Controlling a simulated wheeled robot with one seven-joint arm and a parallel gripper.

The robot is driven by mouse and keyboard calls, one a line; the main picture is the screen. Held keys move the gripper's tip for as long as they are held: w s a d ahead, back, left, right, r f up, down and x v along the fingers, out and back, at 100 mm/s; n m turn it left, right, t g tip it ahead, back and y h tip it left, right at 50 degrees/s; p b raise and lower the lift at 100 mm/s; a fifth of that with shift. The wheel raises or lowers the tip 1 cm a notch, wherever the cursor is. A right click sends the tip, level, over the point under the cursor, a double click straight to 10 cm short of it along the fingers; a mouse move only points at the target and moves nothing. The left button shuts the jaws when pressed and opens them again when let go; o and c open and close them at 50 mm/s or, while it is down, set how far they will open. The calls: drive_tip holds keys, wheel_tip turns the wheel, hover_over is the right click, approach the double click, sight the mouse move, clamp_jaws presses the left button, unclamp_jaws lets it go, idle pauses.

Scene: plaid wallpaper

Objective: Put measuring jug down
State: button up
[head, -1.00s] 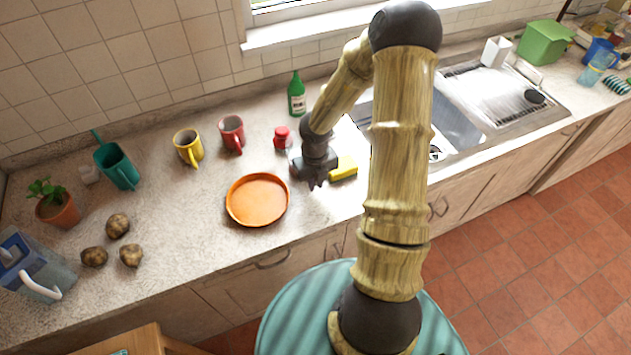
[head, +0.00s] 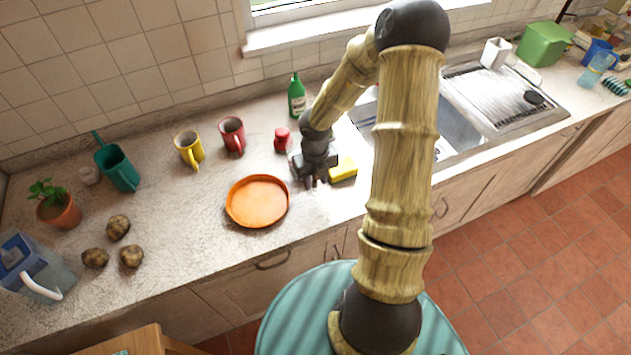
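My gripper (head: 315,181) points down low over the counter, between the orange plate (head: 258,203) and the yellow sponge (head: 343,169). Its fingers are small and dark, and I cannot tell whether they are open or shut. No jug is visible in it. A clear bluish jug-like vessel (head: 596,69) stands at the far right of the counter. A pitcher with a blue lid and white handle (head: 38,272) stands at the near left. I cannot tell which is the measuring jug.
A red jar (head: 282,140) and a green bottle (head: 297,96) stand behind my gripper. A red mug (head: 232,136) and a yellow mug (head: 189,149) are left of them. Potatoes (head: 118,228) lie at the left. The sink (head: 456,127) is at the right.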

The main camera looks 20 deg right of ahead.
wheel_tip(320, 180, up, 10)
drive_tip(key=shift+r+p, duration=0.2)
drive_tip(key=shift+p, duration=0.55)
drive_tip(key=shift+w+d+r+n+t+h, duration=0.15)
drive_tip(key=shift+w+d+n+t+h, duration=0.25)
drive_tip(key=shift+n, duration=0.5)
drive_tip(key=w+a+r+n+t, duration=0.3)
drive_tip(key=a+r+n+t, duration=0.35)
drive_tip(key=n, duration=1.15)
drive_tip(key=s+a+r+n+g, duration=0.1)
drive_tip(key=s+n+g, duration=0.3)
drive_tip(key=s+n, duration=1.1)
drive_tip(key=shift+a+r+n+g+y, duration=0.25)
drive_tip(key=shift+a+n+g+y, duration=0.15)
drive_tip(key=shift+a+n, duration=0.2)
